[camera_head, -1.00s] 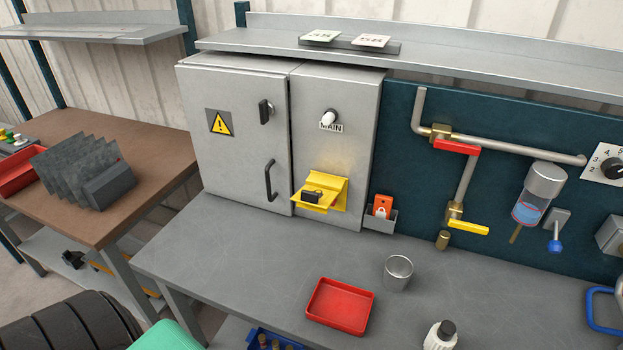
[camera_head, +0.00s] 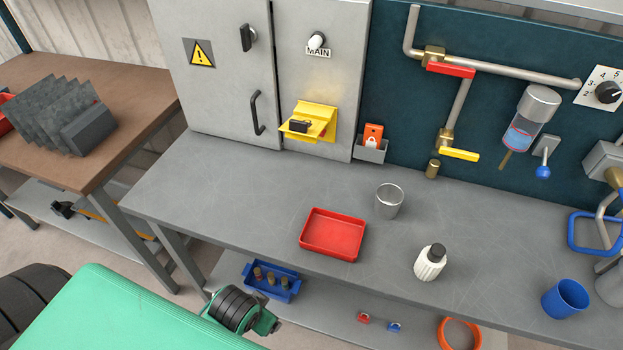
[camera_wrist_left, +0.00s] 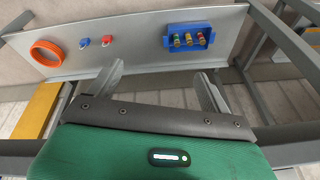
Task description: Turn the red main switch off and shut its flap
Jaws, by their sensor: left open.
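The yellow switch housing (camera_head: 317,120) is on the front of the grey cabinet's right-hand section, below a white round part (camera_head: 316,40) with a MAIN label. Its yellow flap (camera_head: 299,131) stands out from the front, open. In the head view my left arm is low at the left, well away from the cabinet. My right gripper is not in view.
On the grey bench stand a red tray (camera_head: 333,234), a metal cup (camera_head: 389,201), a white bottle (camera_head: 430,262) and a blue cup (camera_head: 565,298). The bench just below the cabinet is clear.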

